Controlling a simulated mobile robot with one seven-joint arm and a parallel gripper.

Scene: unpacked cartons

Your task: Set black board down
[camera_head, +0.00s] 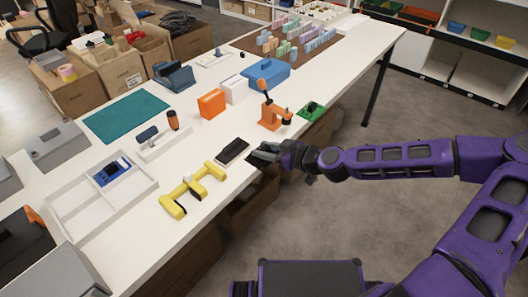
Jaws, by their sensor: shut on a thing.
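My gripper (262,155) is at the front edge of the white table, reaching in from the right. It is shut on a small dark thing, which I take to be the black board (256,163); my fingers hide most of it. I cannot tell whether it touches the table. A separate flat black block (232,151) lies on the table just left of my gripper.
A yellow clamp-like tool (192,189) and a white divided tray (78,212) with a blue board (112,171) lie to the left. An orange stand (271,115) and a green board (312,108) are behind my gripper. A teal mat (126,115) lies farther back.

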